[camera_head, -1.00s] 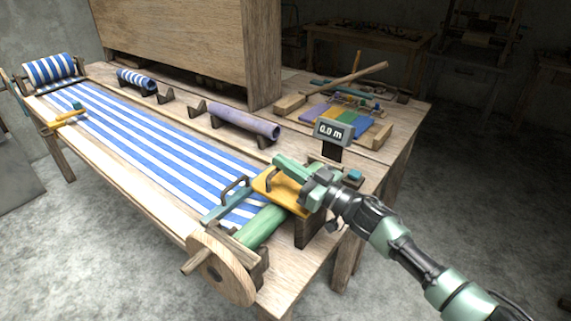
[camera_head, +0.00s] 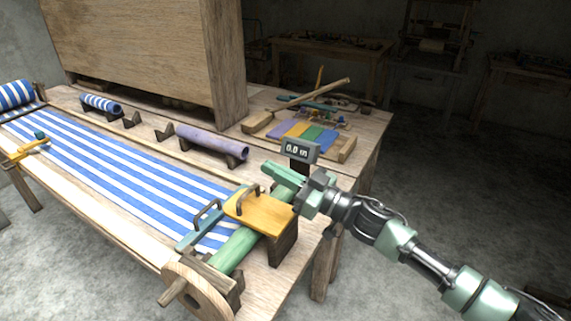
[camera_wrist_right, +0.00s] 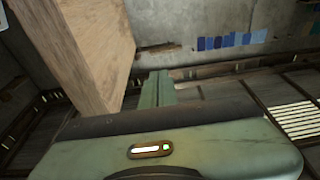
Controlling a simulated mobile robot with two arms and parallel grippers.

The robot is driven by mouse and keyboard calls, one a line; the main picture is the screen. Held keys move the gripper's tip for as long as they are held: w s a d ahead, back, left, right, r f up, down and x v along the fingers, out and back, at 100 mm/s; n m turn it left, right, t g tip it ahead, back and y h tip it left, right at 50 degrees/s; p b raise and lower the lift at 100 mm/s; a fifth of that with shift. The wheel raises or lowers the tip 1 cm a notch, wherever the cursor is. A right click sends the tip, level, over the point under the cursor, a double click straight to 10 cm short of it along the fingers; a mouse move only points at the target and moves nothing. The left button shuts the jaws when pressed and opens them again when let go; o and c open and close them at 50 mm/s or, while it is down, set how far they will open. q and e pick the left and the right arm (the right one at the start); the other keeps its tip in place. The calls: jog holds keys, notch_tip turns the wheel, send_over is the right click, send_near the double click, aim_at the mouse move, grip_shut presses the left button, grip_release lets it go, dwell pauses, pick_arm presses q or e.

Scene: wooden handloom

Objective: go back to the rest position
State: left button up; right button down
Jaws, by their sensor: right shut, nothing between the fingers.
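My right gripper (camera_head: 284,176) is shut and empty. I cannot tell the exact height of the gripper over the plate. My left gripper is not in view.
Blue-and-white striped cloth (camera_head: 130,180) runs along the table to a green roller (camera_head: 236,247). A small display (camera_head: 298,151) reading "0.0 m" stands just behind my right gripper. A purple roll (camera_head: 212,142) lies farther back. The floor on the right is clear.

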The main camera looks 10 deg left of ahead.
jog(key=w+d+f+m+t+h, duration=0.25)
jog(key=d+f, duration=0.25)
jog(key=f, duration=0.3)
jog(key=w+d+f+m+t+h, duration=0.2)
jog(key=d+f+m+h, duration=0.1)
jog(key=d+f, duration=0.3)
jog(key=w+d+f+m+t+h, duration=0.2)
jog(key=d+f+m+t+h, duration=0.15)
jog(key=f, duration=0.55)
jog(key=s+d+f+m+g+h, duration=0.1)
jog(key=s+d+f+g+h, duration=0.1)
jog(key=s+d+f, duration=0.6)
jog(key=s+d+f+m+g+h, duration=0.1)
jog(key=s+f+h, duration=0.2)
jog(key=f, duration=0.9)
jog(key=s+d+f+g+h, duration=0.2)
jog(key=s+d+f, duration=0.35)
jog(key=f, duration=0.55)
jog(key=s+d+f+g+h, duration=0.1)
jog(key=s+f, duration=0.4)
jog(key=s, duration=0.9)
jog(key=s+d+f+g+h, duration=0.1)
jog(key=s+d+f+g, duration=0.3)
jog(key=s, duration=1)
jog(key=s+d+f+m+g+h, duration=0.1)
jog(key=s+d+f+g, duration=0.2)
jog(key=s+f, duration=0.5)
jog(key=s, duration=0.6)
jog(key=shift+s+d, duration=0.15)
jog(key=shift+s, duration=0.05)
